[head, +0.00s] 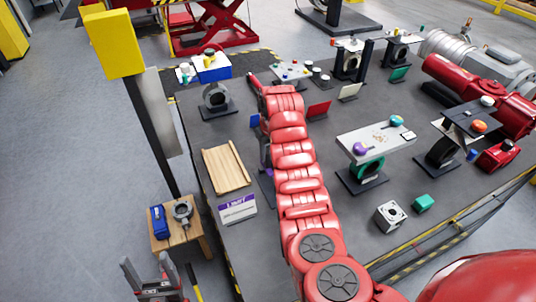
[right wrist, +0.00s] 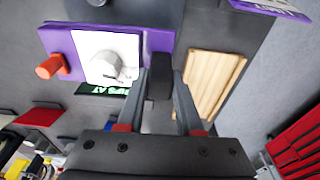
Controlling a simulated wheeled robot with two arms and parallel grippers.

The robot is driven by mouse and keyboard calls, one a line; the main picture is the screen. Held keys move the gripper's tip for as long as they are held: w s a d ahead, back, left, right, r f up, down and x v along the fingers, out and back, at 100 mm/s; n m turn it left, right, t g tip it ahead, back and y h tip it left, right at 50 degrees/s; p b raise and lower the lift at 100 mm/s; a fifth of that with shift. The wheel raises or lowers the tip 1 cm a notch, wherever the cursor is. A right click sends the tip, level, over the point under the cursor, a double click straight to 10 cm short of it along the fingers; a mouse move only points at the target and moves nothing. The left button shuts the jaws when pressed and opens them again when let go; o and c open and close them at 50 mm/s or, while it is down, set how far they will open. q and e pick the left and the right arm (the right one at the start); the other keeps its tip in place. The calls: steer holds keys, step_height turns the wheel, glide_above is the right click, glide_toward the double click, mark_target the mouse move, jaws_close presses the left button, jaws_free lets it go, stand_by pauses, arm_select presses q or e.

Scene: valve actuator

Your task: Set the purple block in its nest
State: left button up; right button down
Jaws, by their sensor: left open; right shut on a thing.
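Just left of the block is a purple fixture (right wrist: 60,40) with a white plate (right wrist: 92,55), a grey round part and an orange cylinder (right wrist: 52,67). Block and fixture overlap in view; I cannot tell if they touch. No nest opening shows clearly. In the head view my red right arm hides most of that spot; a little purple shows beside it. My left gripper (head: 152,272) is open and empty at the lower left.
A wooden tray (head: 226,168) and a white-and-purple label card (head: 238,208) lie left of my right arm. A small wooden stand (head: 180,235) is near my left gripper. A yellow-topped post (head: 113,44) rises at left.

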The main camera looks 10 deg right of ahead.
mark_target(269, 168)
steer(key=shift+w+d+f+b, duration=0.15)
steer(key=shift+b, duration=0.3)
steer(key=shift+f+b, duration=1.35)
steer(key=shift+f, duration=1.4)
steer(key=shift+b, duration=0.9)
steer(key=shift+f+b, duration=0.55)
steer(key=shift+f, duration=0.5)
steer(key=shift+c, duration=2.4)
jaws_free()
steer(key=shift+r, duration=0.1)
